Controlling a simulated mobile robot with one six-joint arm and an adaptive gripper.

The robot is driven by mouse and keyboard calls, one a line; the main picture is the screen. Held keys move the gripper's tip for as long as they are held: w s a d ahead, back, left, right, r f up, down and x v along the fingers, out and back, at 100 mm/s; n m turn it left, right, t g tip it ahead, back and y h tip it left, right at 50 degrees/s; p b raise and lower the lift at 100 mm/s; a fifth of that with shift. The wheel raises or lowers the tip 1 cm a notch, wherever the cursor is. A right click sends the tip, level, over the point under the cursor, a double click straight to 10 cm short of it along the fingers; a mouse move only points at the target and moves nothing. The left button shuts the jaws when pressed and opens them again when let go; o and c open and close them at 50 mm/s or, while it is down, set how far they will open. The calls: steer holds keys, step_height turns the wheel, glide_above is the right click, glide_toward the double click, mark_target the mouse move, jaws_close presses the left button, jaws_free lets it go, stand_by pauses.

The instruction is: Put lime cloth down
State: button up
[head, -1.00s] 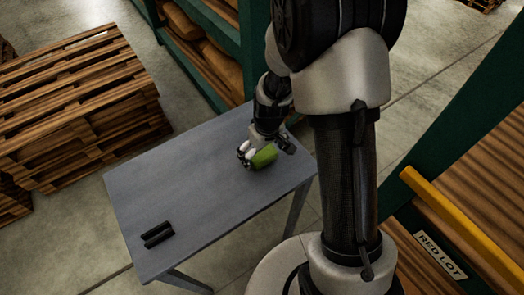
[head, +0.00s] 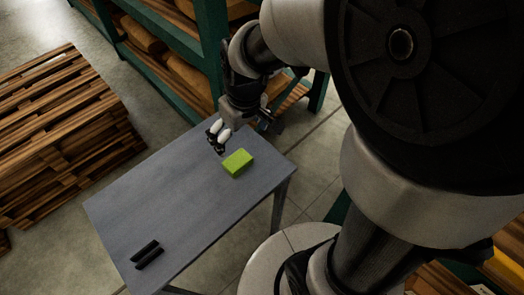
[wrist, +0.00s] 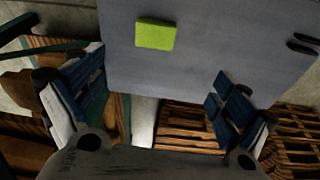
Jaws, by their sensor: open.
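The lime cloth (head: 238,162), a small bright green block-like fold, lies flat on the grey table (head: 165,205) near its right end. It also shows in the wrist view (wrist: 156,34), clear of the fingers. My gripper (head: 217,138) is above and to the left of the cloth in the head view, apart from it. In the wrist view my gripper (wrist: 150,100) has its two blue-padded fingers spread wide with nothing between them.
Two black bar-shaped items (head: 147,254) lie at the table's near left end. The table's middle is clear. A stack of wooden pallets (head: 65,130) stands left of the table. A green-framed rack (head: 165,65) with brown sacks stands behind it.

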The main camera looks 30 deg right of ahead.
steer(key=s+r+m+t, duration=0.1)
steer(key=s+r, duration=0.4)
steer(key=s, duration=0.3)
steer(key=s+r+m+t, duration=0.1)
steer(key=s+r, duration=0.4)
steer(key=s, duration=0.3)
steer(key=shift+r+m, duration=0.25)
steer(key=shift+m, duration=0.05)
steer(key=shift+o, duration=0.4)
